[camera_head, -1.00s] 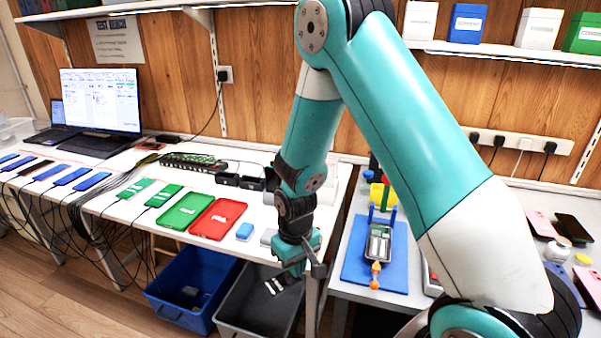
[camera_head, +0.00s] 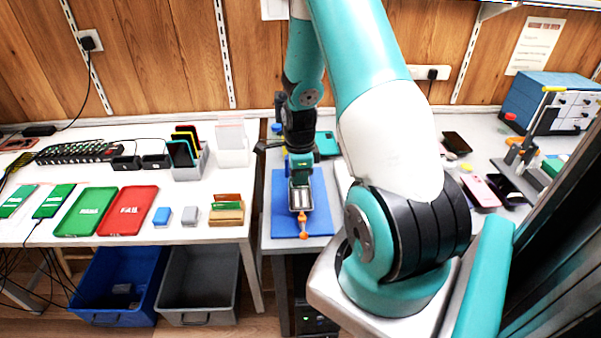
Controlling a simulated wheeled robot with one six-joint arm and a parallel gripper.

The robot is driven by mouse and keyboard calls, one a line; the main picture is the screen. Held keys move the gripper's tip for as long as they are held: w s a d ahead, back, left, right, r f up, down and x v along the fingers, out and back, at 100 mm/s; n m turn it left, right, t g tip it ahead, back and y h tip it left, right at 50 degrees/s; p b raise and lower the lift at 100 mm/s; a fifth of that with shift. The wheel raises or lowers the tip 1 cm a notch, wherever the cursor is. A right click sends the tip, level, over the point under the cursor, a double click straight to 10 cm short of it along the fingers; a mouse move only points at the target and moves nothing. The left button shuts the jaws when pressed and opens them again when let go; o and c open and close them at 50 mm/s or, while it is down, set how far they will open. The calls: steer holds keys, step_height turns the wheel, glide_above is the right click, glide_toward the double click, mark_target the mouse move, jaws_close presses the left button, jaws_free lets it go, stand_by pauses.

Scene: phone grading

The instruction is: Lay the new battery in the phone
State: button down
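The opened phone (camera_head: 300,199) lies in a holder on a blue mat (camera_head: 321,218) on the right-hand bench, with an orange knob (camera_head: 303,226) at its near end. Its inside looks grey and metallic. My gripper (camera_head: 300,180) points down at the far end of the phone and covers that part. Its fingers are too small and too hidden to show whether they are open or shut, or whether they hold anything. I cannot make out the new battery for certain.
A red tray (camera_head: 128,211), a green tray (camera_head: 79,211), small blue (camera_head: 162,216) and grey (camera_head: 190,215) blocks and a tan stand (camera_head: 226,215) are on the left bench. Phones (camera_head: 478,190) lie on the right. Blue (camera_head: 116,287) and grey (camera_head: 199,290) bins stand below.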

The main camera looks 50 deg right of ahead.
steer(key=shift+s+d+f+m, duration=0.15)
steer(key=shift+d+m, duration=0.1)
steer(key=shift+m, duration=0.15)
step_height(320, 180, down, 7)
steer(key=b, duration=0.6)
steer(key=shift+f, duration=0.15)
steer(key=shift+a, duration=0.15)
stand_by(0.7)
steer(key=shift+f, duration=0.4)
stand_by(1.1)
steer(key=c, duration=0.9)
jaws_free()
steer(key=shift+r, duration=0.3)
